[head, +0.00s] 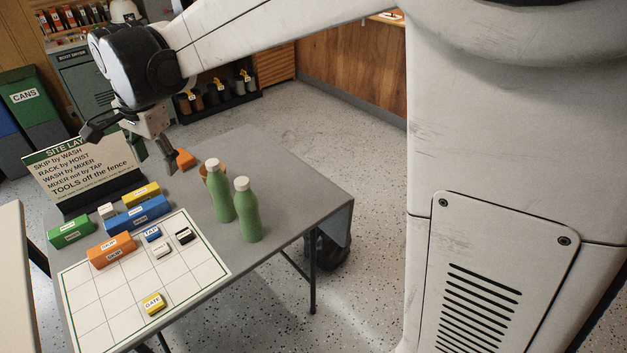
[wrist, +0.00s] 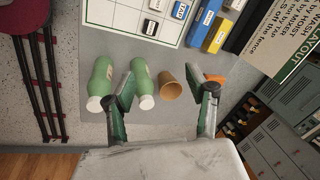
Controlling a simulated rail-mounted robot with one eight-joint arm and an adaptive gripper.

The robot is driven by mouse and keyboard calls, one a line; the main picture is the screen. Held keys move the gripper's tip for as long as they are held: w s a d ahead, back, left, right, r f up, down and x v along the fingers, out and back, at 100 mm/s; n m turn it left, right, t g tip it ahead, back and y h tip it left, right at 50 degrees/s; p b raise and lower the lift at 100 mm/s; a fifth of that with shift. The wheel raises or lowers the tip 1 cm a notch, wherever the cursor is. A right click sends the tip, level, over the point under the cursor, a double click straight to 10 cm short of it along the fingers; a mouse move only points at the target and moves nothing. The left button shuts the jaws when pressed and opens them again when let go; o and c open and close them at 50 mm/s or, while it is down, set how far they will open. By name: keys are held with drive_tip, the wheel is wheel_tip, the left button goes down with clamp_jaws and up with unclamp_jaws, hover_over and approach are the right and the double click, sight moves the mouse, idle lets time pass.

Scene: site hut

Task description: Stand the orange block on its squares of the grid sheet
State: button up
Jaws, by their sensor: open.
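The orange block (head: 112,249), with white labels, lies across squares at the back left of the white grid sheet (head: 95,315). I cannot tell from here whether it matches its own squares. My gripper (head: 132,148) is open and empty above the back of the table, apart from the block. In the wrist view my gripper (wrist: 168,92) has its fingers spread, with a brown cup between them in the picture. The orange block does not show clearly in the wrist view; part of the grid sheet (wrist: 112,14) shows at the top.
Two green bottles (head: 219,190) (head: 246,210) and the cup (wrist: 171,86) stand right of the sheet. A small orange piece (head: 186,159) is behind them. Blue (head: 138,213), green (head: 71,231) and yellow (head: 141,194) blocks lie by the sign (head: 83,164).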

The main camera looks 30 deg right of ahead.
drive_tip(key=s+d+f+n+t, duration=0.2)
drive_tip(key=s+d+n, duration=0.7)
drive_tip(key=s+d, duration=1.3)
drive_tip(key=s+t, duration=0.2)
drive_tip(key=s, duration=0.1)
drive_tip(key=shift+s+n+t+h, duration=0.2)
drive_tip(key=shift+n+t+h, duration=0.2)
